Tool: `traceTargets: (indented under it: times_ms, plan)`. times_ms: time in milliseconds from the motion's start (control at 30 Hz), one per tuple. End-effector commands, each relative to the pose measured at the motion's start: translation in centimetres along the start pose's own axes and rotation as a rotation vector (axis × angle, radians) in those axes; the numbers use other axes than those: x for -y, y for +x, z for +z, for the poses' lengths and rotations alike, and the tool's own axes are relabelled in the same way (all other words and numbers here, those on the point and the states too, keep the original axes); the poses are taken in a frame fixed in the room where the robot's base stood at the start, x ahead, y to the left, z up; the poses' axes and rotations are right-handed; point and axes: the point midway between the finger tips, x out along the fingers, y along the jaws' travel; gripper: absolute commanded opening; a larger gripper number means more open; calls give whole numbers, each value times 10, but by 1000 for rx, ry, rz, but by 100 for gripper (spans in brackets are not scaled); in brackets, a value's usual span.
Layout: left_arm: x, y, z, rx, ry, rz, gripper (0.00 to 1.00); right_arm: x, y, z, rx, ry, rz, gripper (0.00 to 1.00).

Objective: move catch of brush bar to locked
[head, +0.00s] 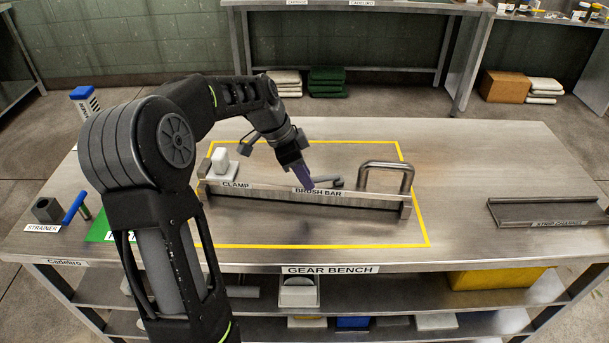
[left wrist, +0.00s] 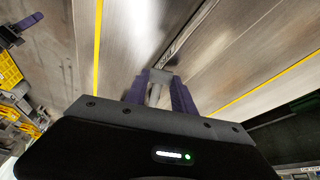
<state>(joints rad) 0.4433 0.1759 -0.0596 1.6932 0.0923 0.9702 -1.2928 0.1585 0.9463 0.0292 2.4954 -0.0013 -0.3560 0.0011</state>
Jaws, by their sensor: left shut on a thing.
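The brush bar (head: 365,200) is a long metal bar lying across the bench inside a yellow outline, with its name label on top. My left gripper (head: 303,178) reaches down to the middle of the bar, just above the label. In the left wrist view its purple fingers (left wrist: 165,90) are shut around a small grey piece (left wrist: 158,75), which looks like the catch. The fingers hide most of the catch, so I cannot tell its position. A dark grey rounded piece (head: 328,181) shows right beside the fingers. What looks like my right gripper (left wrist: 22,27) shows at the wrist view's upper left.
A metal loop handle (head: 386,166) stands near the bar's right end. A white block (head: 220,160) is by the clamp label at the left end. A strip channel tray (head: 545,211) lies on the right. The bench between yellow outline and tray is clear.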

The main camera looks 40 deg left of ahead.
Motion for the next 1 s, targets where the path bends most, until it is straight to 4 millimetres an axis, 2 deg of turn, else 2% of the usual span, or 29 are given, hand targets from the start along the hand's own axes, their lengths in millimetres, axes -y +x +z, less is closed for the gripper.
traceTargets:
  times_ms: [133,167,400,767,1000]
  plan:
    - [0,0,0,1,2,1,0,0,0,0,0,0,0,49]
    - [0,0,0,1,2,1,33,0,0,0,0,0,0,49]
    - [0,0,0,1,0,1,52,0,0,0,0,0,0,49]
    - [0,-4,0,0,-1,0,53,0,1,0,0,0,0,49]
    - [0,-36,0,-1,-1,-3,53,-2,4,0,0,0,0,49]
